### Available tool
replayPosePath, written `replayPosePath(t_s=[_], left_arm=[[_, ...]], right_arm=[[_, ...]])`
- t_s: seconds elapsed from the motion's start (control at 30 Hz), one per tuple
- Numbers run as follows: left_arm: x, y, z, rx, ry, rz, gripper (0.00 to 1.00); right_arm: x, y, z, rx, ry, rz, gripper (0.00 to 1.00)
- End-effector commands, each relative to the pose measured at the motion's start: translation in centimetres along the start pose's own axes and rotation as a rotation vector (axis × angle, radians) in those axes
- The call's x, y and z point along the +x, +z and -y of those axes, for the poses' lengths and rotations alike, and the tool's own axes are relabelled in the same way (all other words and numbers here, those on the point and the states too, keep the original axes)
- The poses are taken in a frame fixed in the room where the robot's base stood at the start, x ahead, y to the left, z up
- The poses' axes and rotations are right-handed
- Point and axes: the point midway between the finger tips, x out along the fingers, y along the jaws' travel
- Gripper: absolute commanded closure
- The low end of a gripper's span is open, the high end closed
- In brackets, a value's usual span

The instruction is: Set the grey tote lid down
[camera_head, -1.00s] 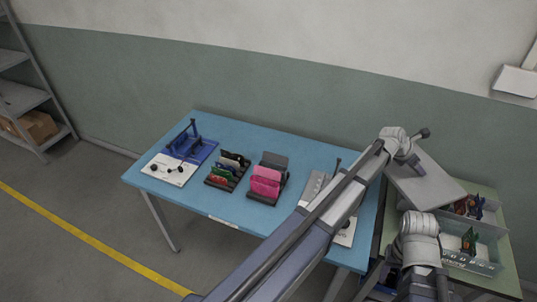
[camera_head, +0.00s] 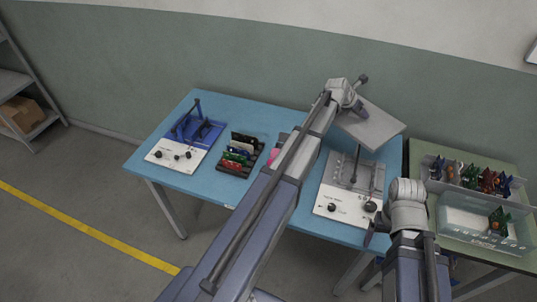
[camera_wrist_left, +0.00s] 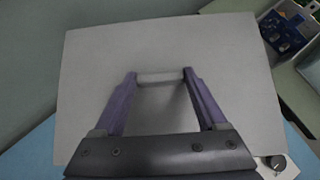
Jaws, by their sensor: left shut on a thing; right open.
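The grey tote lid (camera_head: 372,125) is a flat grey plate, held tilted in the air over the back right of the blue table. My left gripper (camera_wrist_left: 162,78) is shut on the lid's handle, and the lid fills most of the left wrist view (camera_wrist_left: 95,75). In the head view my left arm reaches across the blue table, and its wrist covers the grip. The clear tote (camera_head: 480,243) stands open on the green table at right, with coloured items in it. My right gripper (camera_head: 371,232) is open and empty, near the blue table's front right edge; its fingers are partly hidden.
The blue table (camera_head: 172,178) holds a blue fixture (camera_head: 195,135), a rack of coloured pieces (camera_head: 240,155) and a white-and-grey fixture (camera_head: 345,205) below the lid. My left arm hides part of a pink group. The green table (camera_head: 490,152) has little bare room.

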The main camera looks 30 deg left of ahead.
Motion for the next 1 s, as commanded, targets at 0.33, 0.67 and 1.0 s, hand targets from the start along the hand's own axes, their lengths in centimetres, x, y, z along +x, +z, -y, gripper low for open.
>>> replayPosePath(t_s=[0.33,0.67,1.0], left_arm=[[-2.9,-9.7,-19.9,-0.240,0.237,0.001,1.00],[-7.0,-16.8,-30.4,-0.383,0.381,0.006,1.00],[-7.9,-18.1,-32.2,-0.409,0.407,0.006,1.00]], right_arm=[[4.7,-0.3,0.5,0.000,0.000,0.000,0.12],[6.9,-0.4,0.7,0.000,0.000,0.000,0.12],[7.2,-0.4,0.7,0.000,0.000,0.000,0.12]])
